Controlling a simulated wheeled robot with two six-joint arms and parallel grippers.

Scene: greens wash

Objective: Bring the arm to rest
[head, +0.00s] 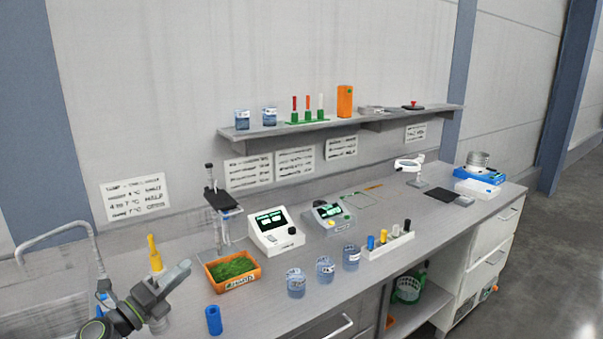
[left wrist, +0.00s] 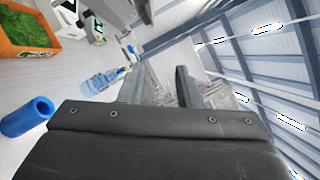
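My left arm comes in at the lower left of the head view, with my left gripper (head: 180,276) raised over the bench near the sink end. In the left wrist view, the two fingers of my left gripper (left wrist: 160,84) stand apart with nothing between them. The orange tray of greens (head: 258,279) sits on the bench to the right of the gripper; the tray also shows in the left wrist view (left wrist: 38,55). A blue cylinder (head: 213,320) stands in front of the tray, apart from the gripper. My right gripper is in neither view.
Several glass beakers (head: 325,269) stand right of the tray. A white scale (head: 275,232) and a stand (head: 217,200) are behind it. A yellow bottle (head: 155,254) stands behind the arm by the faucet (head: 62,230). A wall shelf (head: 350,125) hangs above.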

